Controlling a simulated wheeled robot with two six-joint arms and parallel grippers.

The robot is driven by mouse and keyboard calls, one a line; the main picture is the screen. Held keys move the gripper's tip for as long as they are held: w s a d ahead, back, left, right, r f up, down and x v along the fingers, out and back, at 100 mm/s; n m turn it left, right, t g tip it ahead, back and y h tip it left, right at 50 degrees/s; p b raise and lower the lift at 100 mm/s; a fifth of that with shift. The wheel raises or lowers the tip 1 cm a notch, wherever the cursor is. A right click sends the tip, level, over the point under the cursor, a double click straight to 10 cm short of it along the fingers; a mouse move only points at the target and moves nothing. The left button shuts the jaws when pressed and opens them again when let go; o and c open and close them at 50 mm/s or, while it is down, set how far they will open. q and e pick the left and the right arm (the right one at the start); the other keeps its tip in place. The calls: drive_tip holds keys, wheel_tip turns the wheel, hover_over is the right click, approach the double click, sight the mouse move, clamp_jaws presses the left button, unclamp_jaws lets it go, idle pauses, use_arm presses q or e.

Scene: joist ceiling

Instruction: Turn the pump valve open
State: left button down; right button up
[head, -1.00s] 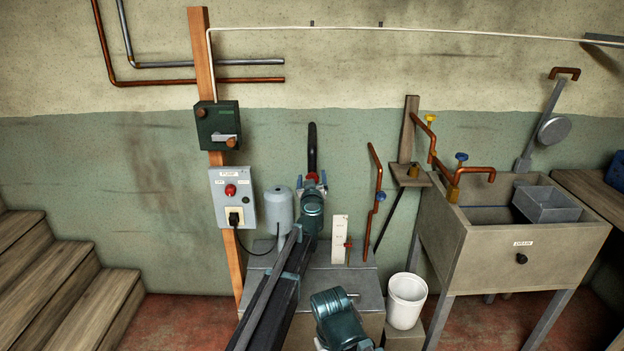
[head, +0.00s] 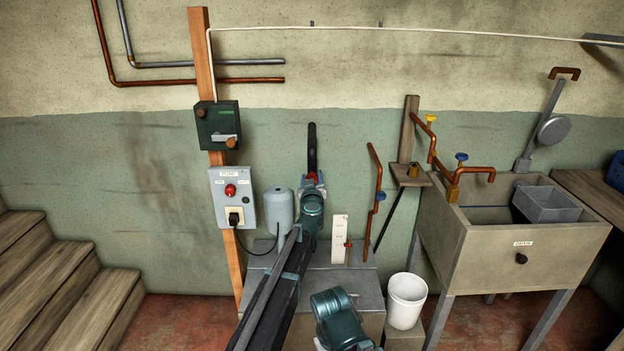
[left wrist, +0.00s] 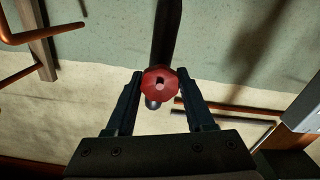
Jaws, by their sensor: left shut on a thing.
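The red valve knob (head: 311,177) sits at the lower end of a thick black pipe (head: 312,145) on the green wall. In the head view my left gripper (head: 312,183) is at the knob, mostly hidden behind my own wrist. My right gripper does not show.
A grey cylinder (head: 280,207) stands left of my wrist. A white gauge plate (head: 339,239) and a copper pipe (head: 375,200) are to the right. Further right are a white bucket (head: 406,299) and a stone sink (head: 510,256). Wooden steps (head: 60,285) fill the left.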

use_arm(q)
drive_tip(key=n, duration=1.3)
drive_tip(key=shift+a+f, duration=0.1)
drive_tip(key=shift+n, duration=2.1)
drive_tip(key=shift+s+n, duration=0.1)
drive_tip(key=shift+n, duration=0.2)
drive_tip(key=shift+c, duration=1.3)
unclamp_jaws()
drive_tip(key=s, duration=1.3)
drive_tip(key=shift+s, duration=0.35)
